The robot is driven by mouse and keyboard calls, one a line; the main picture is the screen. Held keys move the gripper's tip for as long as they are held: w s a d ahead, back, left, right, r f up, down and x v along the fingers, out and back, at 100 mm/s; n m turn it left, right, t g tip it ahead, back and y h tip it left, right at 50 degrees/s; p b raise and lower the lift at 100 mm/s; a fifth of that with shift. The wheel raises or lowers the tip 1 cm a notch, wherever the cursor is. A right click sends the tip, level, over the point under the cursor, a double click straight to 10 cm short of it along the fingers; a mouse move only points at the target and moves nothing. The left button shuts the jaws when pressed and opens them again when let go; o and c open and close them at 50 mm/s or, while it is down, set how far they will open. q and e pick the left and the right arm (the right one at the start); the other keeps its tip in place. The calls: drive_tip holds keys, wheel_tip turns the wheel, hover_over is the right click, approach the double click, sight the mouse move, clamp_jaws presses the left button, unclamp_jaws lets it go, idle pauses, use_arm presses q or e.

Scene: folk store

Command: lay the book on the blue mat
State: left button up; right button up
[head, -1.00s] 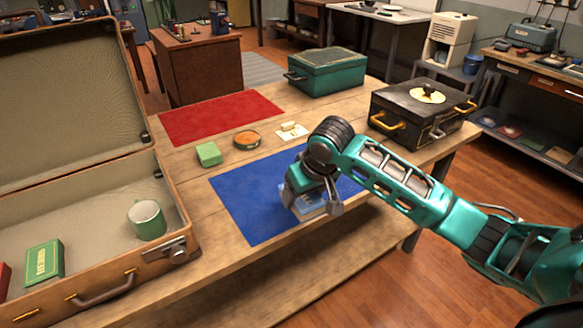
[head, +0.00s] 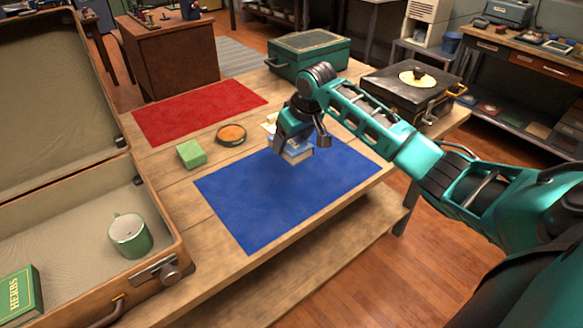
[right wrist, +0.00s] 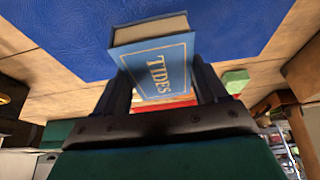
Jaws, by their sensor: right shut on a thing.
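My right gripper (head: 301,140) is shut on a blue book (head: 296,153) with cream pages. In the right wrist view the book (right wrist: 158,66) shows the title TIDES and sits between my two fingers. The blue mat (head: 275,200) lies flat on the wooden table and is bare. In the head view the book shows against the mat's far edge; the gap between them is hard to judge. My left gripper is not in view.
An open suitcase (head: 165,225) at the left holds a green mug (head: 129,236) and a green HERBS book (head: 18,295). A green block (head: 191,154), an orange-topped round tin (head: 231,134) and a red mat (head: 200,109) lie beyond. A black case (head: 412,92) stands right.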

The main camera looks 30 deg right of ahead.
wheel_tip(320, 180, down, 8)
drive_tip(key=shift+b, duration=0.45)
drive_tip(key=shift+f, duration=0.35)
drive_tip(key=o, duration=1.3)
drive_tip(key=shift+r, duration=0.1)
drive_tip(key=shift+s+r, duration=0.1)
drive_tip(key=shift+r, duration=0.25)
drive_tip(key=p+v, duration=0.2)
drive_tip(key=v, duration=0.9)
drive_tip(key=shift+s, duration=0.1)
